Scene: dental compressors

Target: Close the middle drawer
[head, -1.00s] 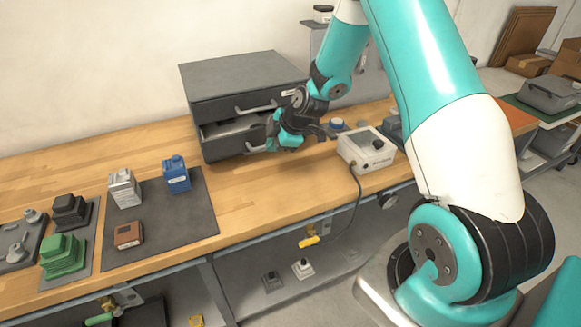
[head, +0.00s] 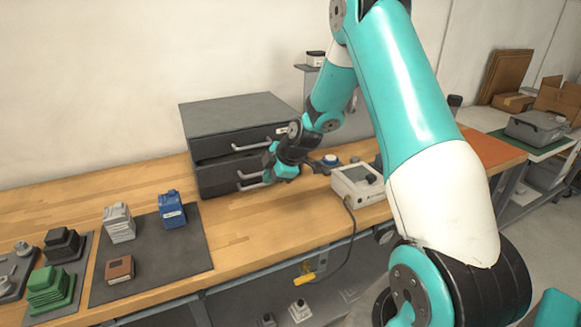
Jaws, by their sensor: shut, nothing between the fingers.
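The dark grey drawer cabinet (head: 235,115) stands at the back of the wooden bench. Two drawer fronts with pale bar handles show. The upper front (head: 222,146) looks shut. The lower front (head: 222,180), the one that could be the middle drawer, now looks pushed in, flush or nearly flush with the cabinet; a small gap is hard to rule out. My gripper (head: 275,170) is shut and empty, at the right end of the lower drawer's handle (head: 248,182). It hides the right part of that front, and I cannot tell whether it touches.
A white control box (head: 358,185) with a cable stands right of my gripper. A blue-topped button (head: 330,159) is behind it. A dark mat (head: 150,275) with grey, blue and brown blocks lies front left. Bare bench lies before the cabinet.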

